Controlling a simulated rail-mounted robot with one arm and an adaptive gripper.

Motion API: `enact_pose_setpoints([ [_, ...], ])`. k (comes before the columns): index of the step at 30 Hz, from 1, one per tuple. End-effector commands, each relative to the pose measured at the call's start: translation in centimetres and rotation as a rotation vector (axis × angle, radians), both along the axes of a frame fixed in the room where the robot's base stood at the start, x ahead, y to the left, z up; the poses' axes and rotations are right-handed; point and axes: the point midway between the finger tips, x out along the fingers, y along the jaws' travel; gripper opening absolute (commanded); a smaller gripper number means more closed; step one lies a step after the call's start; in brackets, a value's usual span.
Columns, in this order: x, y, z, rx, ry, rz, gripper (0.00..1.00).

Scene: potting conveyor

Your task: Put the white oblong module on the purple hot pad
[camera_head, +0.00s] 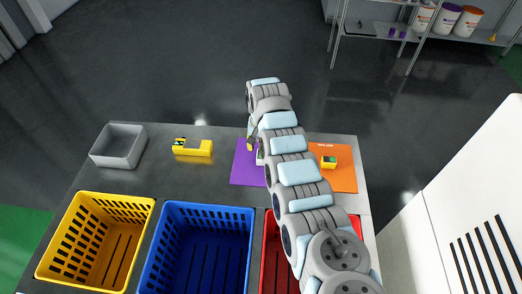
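The purple hot pad (243,175) lies flat on the dark table, its right part hidden behind my arm. A small white piece (260,157) shows at the arm's left edge over the pad. It may be the white oblong module, but most of it is hidden. I cannot tell whether it touches the pad or is held. My gripper (253,146) points down over the far part of the purple pad, beside the white piece. It is mostly covered by the arm, and its fingers are too small to read.
An orange pad (345,180) with a small yellow and green block (328,162) lies to the right. A yellow part (193,148) and a grey bin (118,146) sit left. Yellow (68,238), blue (170,250) and red (270,255) crates line the near side.

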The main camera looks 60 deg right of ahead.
Motion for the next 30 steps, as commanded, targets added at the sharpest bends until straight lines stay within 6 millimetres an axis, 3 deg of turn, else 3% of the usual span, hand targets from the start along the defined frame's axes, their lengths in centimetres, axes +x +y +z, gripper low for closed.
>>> enact_pose_setpoints([
  [15,0.0,0.0,6.5,-0.003,-0.001,0.001,0.54],
  [30,0.0,0.1,7.1,0.0,0.0,0.001,0.54],
])
